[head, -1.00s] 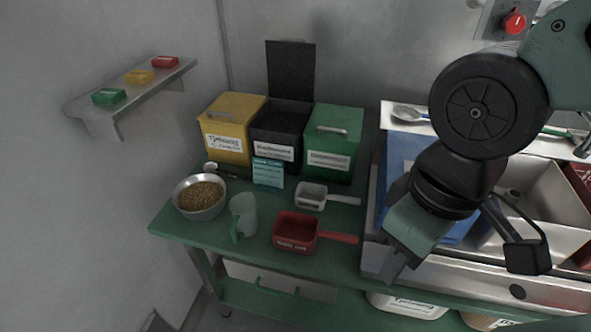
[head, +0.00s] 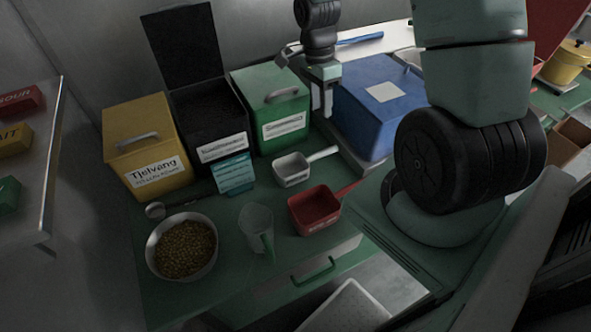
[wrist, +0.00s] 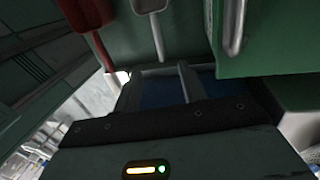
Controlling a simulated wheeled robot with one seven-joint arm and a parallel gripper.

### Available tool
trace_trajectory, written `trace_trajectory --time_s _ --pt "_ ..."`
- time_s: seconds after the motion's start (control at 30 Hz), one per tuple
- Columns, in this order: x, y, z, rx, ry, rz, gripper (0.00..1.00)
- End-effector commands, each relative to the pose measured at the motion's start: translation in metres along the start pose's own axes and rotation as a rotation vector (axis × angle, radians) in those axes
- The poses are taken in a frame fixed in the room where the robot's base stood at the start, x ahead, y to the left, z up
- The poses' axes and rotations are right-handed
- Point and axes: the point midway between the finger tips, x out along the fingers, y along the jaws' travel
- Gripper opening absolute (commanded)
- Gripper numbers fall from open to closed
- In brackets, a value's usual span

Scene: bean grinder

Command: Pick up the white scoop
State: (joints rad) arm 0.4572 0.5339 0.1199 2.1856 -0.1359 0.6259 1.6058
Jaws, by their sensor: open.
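The white scoop (head: 291,170) sits upright on the green table, its handle pointing right and slightly back. My gripper (head: 322,108) is open and empty, fingers down, above and behind the scoop's handle, between the green bin and the blue box. In the wrist view my gripper (wrist: 160,76) shows both fingers apart with nothing between them. There the white scoop (wrist: 151,5) is at the top edge, its bowl partly cut off. Its handle runs down toward the fingers, with a gap left.
The green bin (head: 272,92) stands close left of my gripper; the blue box (head: 375,125) is close right. The red scoop (head: 312,208) lies in front of the white one.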

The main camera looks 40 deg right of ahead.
Motion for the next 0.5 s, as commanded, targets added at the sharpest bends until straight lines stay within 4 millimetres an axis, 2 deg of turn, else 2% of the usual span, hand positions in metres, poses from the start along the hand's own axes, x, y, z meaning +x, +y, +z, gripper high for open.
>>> trace_trajectory --time_s 0.3,0.5 --pt "0.066 0.002 0.002 -0.006 -0.002 0.007 0.41" --pt "0.095 0.002 0.002 -0.006 -0.001 0.004 0.41"
